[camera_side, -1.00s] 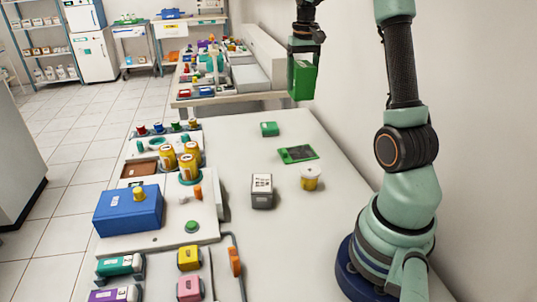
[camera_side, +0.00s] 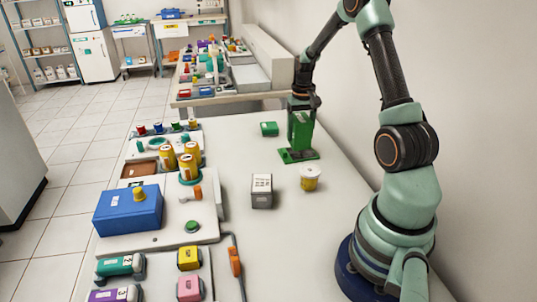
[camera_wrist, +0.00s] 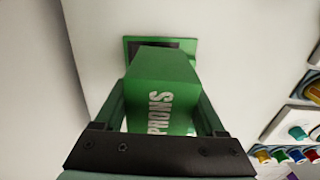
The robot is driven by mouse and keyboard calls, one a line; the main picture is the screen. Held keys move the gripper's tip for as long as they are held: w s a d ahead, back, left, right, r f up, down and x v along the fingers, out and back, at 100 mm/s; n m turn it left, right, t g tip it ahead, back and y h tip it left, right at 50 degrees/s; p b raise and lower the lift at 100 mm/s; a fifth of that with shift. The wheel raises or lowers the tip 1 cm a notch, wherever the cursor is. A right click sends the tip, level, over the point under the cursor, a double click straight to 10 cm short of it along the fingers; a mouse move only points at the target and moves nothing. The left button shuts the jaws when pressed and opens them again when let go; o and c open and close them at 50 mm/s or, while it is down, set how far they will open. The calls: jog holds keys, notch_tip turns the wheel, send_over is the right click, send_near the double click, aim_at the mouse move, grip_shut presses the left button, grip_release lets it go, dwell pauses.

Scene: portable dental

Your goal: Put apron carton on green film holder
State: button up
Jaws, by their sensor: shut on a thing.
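The apron carton (camera_side: 301,131) is a green box, upright in my gripper (camera_side: 302,112). In the wrist view the carton (camera_wrist: 162,85) shows white lettering, partly readable as "PRONS", between the two fingers of my gripper (camera_wrist: 165,110). My gripper is shut on it. The green film holder (camera_side: 288,156) is a flat green plate with a dark panel, lying on the white table. The carton's lower end is at or just above the holder; I cannot tell whether they touch. In the wrist view the holder (camera_wrist: 185,46) shows behind the carton, partly hidden by it.
A white jar with a yellow band (camera_side: 310,178) and a grey-and-white box (camera_side: 262,191) stand nearer the camera. A white tray unit with yellow cans (camera_side: 189,167) fills the left side. The table's middle front is clear.

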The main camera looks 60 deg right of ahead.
jog(key=shift+f, duration=1.65)
jog(key=shift+f, duration=0.2)
jog(key=o, duration=1.4)
jog(key=shift+r, duration=0.1)
